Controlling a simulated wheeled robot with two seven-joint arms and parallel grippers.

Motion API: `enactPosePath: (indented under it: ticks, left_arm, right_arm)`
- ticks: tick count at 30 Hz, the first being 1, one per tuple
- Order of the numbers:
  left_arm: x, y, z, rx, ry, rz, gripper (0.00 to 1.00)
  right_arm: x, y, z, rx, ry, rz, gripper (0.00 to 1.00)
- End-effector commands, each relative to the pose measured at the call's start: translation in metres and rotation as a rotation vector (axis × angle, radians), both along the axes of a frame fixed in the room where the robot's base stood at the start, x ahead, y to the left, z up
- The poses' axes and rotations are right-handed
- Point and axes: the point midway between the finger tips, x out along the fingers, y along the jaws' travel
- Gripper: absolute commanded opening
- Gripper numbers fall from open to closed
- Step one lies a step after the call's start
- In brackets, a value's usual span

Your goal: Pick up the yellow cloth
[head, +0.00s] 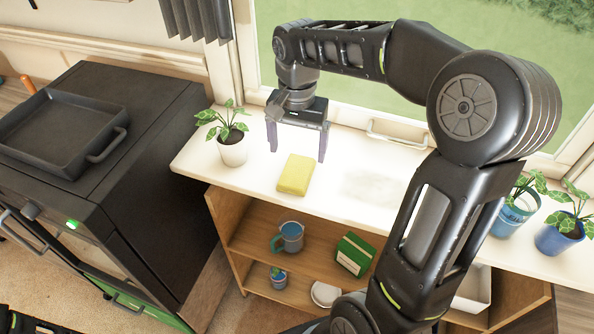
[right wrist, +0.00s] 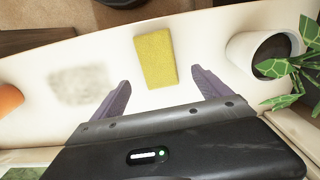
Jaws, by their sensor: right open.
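The yellow cloth (head: 296,175) is a folded, flat block lying on the white countertop (head: 245,180). In the right wrist view the cloth (right wrist: 155,59) lies ahead of the fingers, roughly in line with the gap between them. My right gripper (head: 297,150) hangs over the counter, behind the cloth in the head view. Its purple fingers are wide apart with nothing between them, and they also show in the right wrist view (right wrist: 163,92). My left gripper is not clearly in view; only a dark part shows at the lower left corner.
A white potted plant (head: 233,150) stands left of the cloth, close to the gripper. Blue pots (head: 514,214) stand at the right end. A grey smudge (head: 372,186) marks the counter right of the cloth. Shelves below hold a blue mug (head: 290,237) and a green box (head: 355,254).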

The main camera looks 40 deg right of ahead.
Motion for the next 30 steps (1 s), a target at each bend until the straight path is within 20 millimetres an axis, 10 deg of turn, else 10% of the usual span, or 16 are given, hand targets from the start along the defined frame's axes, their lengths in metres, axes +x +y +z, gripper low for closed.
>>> enactPosePath:
  ticks: [12,30]
  left_arm:
    - [0.000,0.000,0.006,0.000,0.000,0.000,1.00]
    - [0.000,0.000,0.006,0.000,0.000,0.000,1.00]
  right_arm:
    - [-0.001,-0.002,-0.049,0.000,0.003,0.001,0.87]
    - [-0.001,-0.002,-0.051,0.001,0.001,0.000,0.87]
